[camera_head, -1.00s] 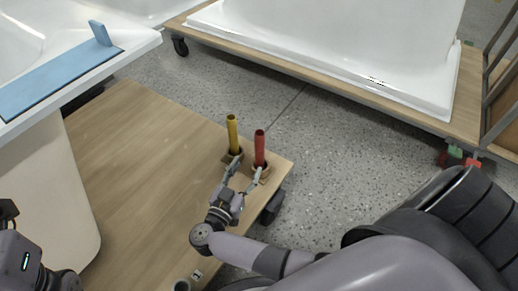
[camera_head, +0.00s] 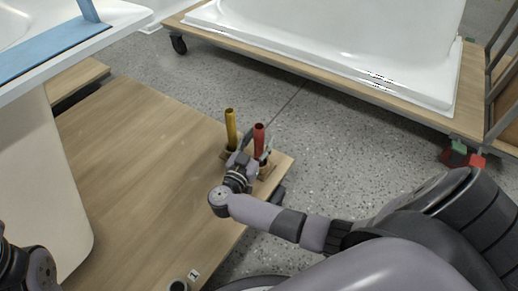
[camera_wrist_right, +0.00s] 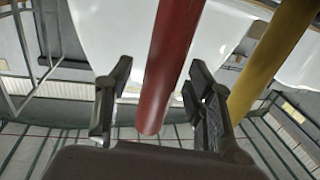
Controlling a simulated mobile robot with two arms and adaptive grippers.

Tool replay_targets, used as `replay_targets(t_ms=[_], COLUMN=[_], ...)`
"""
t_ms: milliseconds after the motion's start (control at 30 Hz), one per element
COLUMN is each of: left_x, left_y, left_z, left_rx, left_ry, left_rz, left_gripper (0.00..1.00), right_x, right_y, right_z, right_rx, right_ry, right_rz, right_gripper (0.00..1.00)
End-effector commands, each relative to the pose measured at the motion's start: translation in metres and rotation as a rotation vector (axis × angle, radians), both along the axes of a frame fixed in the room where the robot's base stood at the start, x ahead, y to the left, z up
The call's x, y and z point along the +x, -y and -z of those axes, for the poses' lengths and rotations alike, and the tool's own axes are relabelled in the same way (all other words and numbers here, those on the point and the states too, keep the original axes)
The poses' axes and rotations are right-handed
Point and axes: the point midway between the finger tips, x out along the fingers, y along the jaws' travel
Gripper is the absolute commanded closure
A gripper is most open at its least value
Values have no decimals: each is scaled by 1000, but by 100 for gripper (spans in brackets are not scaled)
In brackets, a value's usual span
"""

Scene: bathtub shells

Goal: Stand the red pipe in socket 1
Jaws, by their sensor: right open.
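The red pipe (camera_head: 259,140) stands upright in a wooden holder (camera_head: 267,171) near the corner of the low wooden platform. My right gripper (camera_head: 256,146) is at the pipe with its fingers open. In the right wrist view the red pipe (camera_wrist_right: 172,65) runs between the two spread fingers (camera_wrist_right: 158,85), with a gap visible on each side. A dark round socket (camera_head: 178,286) shows at the bottom edge, beside a small white label (camera_head: 194,273) that seems to read 1. My left gripper is out of view.
A yellow pipe (camera_head: 231,127) stands just left of the red one, and it also shows in the right wrist view (camera_wrist_right: 272,55). The wooden platform (camera_head: 140,175) is mostly bare. White tub shells (camera_head: 330,40) stand at the back and left.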

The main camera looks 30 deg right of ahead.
Motion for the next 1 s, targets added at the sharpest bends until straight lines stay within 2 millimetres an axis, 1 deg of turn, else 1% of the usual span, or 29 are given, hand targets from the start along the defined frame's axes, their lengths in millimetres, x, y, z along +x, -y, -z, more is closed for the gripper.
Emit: replay_targets(t_ms=[67,767,1000], left_x=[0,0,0], left_y=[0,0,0], left_z=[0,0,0], left_rx=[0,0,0], left_ry=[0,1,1], left_rz=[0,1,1], left_gripper=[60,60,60], right_x=[0,-1,0], right_y=[0,0,0], right_z=[0,0,0], right_rx=[0,0,0], right_ry=[0,0,0], right_rz=[0,1,1], right_gripper=[52,99,100])
